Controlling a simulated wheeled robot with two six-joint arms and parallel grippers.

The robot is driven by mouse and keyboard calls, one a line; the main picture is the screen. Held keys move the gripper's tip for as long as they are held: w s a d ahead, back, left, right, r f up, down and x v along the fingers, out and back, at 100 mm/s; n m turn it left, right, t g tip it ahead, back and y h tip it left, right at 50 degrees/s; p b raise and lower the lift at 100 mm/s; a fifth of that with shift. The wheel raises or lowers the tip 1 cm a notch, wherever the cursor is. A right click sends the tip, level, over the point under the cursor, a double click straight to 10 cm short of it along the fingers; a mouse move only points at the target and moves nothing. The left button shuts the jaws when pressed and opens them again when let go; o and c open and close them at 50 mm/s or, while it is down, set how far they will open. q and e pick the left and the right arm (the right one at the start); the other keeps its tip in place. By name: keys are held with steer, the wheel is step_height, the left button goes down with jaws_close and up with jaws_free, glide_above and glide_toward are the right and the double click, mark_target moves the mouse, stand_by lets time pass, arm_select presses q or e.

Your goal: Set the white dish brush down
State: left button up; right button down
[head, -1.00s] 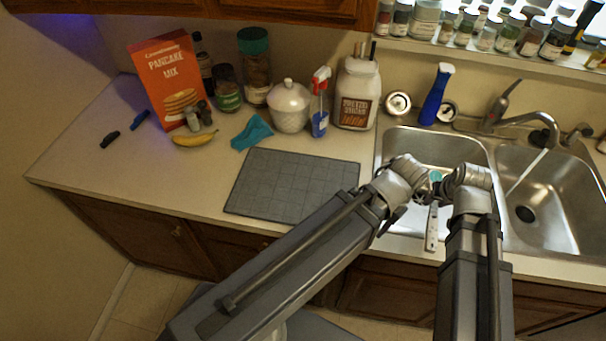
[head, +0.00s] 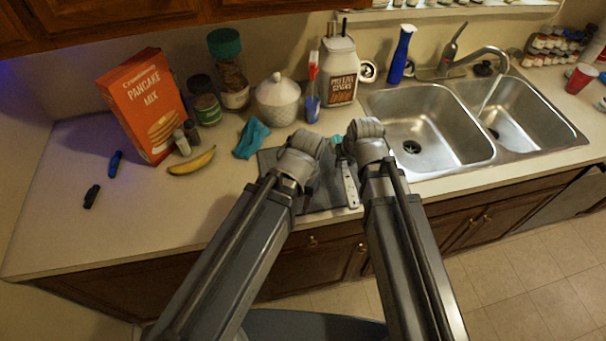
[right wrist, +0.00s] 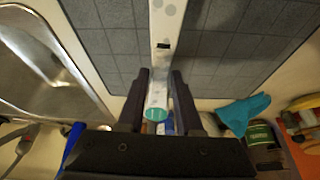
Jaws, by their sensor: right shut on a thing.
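The white dish brush (head: 350,187) has a long white handle with a hole near one end and a teal part. My right gripper (head: 346,160) is shut on it, and the brush is over the grey drying mat (head: 325,194). In the right wrist view the brush (right wrist: 162,50) runs between the two dark fingers (right wrist: 157,88), with its teal end (right wrist: 156,114) close to the palm. I cannot tell whether the brush touches the mat. My left gripper (head: 308,180) is beside it over the mat, its fingers mostly hidden by its own wrist.
A double sink (head: 440,150) lies to the right. A banana (head: 191,161) and pancake box (head: 143,105) are left.

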steer(key=w+a+r+g+p, duration=0.1)
steer(key=w+a+r+p, duration=0.3)
steer(key=a+r+p, duration=0.25)
arm_select(q)
step_height(320, 180, up, 7)
step_height(320, 180, down, 10)
steer(key=b, duration=1)
steer(key=shift+a+f, duration=0.1)
steer(key=shift+f, duration=0.05)
arm_select(e)
glide_above(321, 169)
steer(key=shift+n, duration=0.4)
step_height(321, 169, down, 11)
steer(key=shift+r, duration=0.35)
steer(key=c, duration=0.6)
jaws_free()
arm_select(q)
step_height(321, 169, up, 12)
steer(key=p, duration=1.2)
arm_select(e)
steer(key=v, duration=1.2)
steer(key=shift+w+a+r, duration=0.1)
arm_select(q)
steer(key=shift+f, duration=0.15)
